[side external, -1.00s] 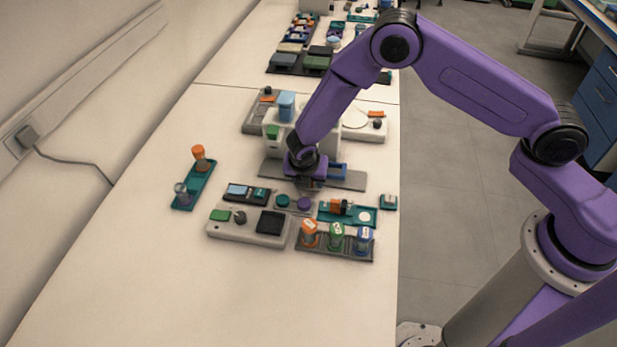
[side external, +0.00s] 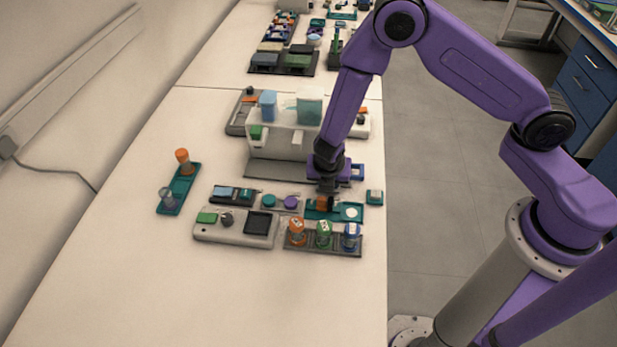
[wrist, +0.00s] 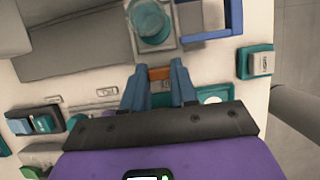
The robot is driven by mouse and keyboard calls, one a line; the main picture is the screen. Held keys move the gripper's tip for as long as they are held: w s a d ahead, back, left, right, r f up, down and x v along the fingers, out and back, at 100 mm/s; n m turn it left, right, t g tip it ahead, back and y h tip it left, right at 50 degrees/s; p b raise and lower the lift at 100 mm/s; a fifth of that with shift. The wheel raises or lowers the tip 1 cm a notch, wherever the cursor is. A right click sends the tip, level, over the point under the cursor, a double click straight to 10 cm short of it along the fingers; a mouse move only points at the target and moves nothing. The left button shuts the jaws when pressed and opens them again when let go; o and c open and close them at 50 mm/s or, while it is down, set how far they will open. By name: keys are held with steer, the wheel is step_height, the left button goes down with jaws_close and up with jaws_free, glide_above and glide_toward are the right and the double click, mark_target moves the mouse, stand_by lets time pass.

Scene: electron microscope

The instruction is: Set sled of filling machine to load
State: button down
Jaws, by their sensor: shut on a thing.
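The white filling machine (side external: 270,143) stands on a grey base plate (side external: 262,170), behind the small trays. A blue U-shaped part (side external: 357,172), perhaps its sled, is at the plate's right end, partly hidden by my arm. In the wrist view the blue part (wrist: 236,18) is at the top right, beside a clear-walled holder with a teal round inside (wrist: 150,22). My gripper (side external: 326,200) is in front of the machine, low over a teal tray (side external: 352,213). In the wrist view its blue fingers (wrist: 160,88) are shut on an orange piece (wrist: 160,73), mostly hidden.
Orange, green and blue vials (side external: 323,235) stand in a dark rack in front. A grey device (side external: 235,228) is left of them. A small teal block (side external: 374,197) sits near the table's right edge. A teal rack (side external: 180,188) with two vials is at left. The front table is clear.

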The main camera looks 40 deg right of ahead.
steer(key=shift+s+d, duration=0.65)
steer(key=shift+d, duration=0.1)
steer(key=c, duration=0.9)
jaws_free()
steer(key=shift+a, duration=0.1)
steer(key=shift+a+r, duration=0.1)
steer(key=shift+r, duration=0.2)
steer(key=v, duration=1.6)
steer(key=shift+s+r, duration=0.15)
steer(key=shift+r, duration=0.2)
